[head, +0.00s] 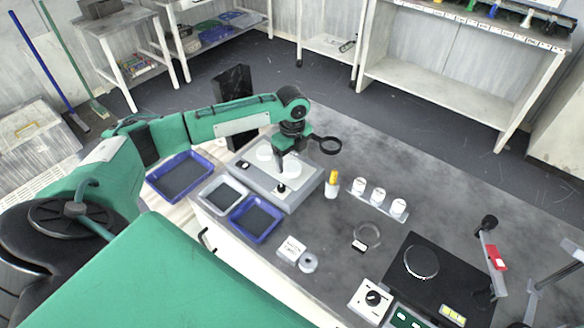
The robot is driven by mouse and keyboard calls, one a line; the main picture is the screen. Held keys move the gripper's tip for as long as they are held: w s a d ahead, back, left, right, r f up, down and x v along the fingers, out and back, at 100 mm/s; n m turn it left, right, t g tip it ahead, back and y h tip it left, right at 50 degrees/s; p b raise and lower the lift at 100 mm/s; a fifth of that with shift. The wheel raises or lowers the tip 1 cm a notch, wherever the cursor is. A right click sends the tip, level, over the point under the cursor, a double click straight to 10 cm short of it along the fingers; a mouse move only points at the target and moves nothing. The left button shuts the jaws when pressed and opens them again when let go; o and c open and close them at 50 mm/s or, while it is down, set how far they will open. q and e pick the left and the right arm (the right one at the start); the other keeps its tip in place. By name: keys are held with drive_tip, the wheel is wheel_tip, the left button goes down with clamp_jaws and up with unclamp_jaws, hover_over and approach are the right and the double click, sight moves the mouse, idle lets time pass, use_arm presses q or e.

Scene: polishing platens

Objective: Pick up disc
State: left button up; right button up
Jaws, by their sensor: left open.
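My left gripper (281,165) reaches down over a grey polishing machine (249,184) on the bench. It is open, with no object visible between its fingers. White round discs lie on top of the machine: one (265,153) to the left of the fingers, another (291,169) beneath and to the right of them, partly hidden. I cannot tell whether the fingers touch a disc. A clear ring-shaped disc (421,262) lies on a black plate (446,272) at the right. My right gripper is not in view.
Blue trays (255,237) and a small white tray (222,194) lie left of and in front of the machine. A yellow-capped bottle (332,184) and white cups (379,197) stand close on its right. The far right bench surface (450,180) is clear.

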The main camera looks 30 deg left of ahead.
sight(292, 169)
use_arm(q)
drive_tip(key=shift+f, duration=1.5)
drive_tip(key=c, duration=0.9)
drive_tip(key=shift+c, duration=1.1)
drive_tip(key=shift+r, duration=0.1)
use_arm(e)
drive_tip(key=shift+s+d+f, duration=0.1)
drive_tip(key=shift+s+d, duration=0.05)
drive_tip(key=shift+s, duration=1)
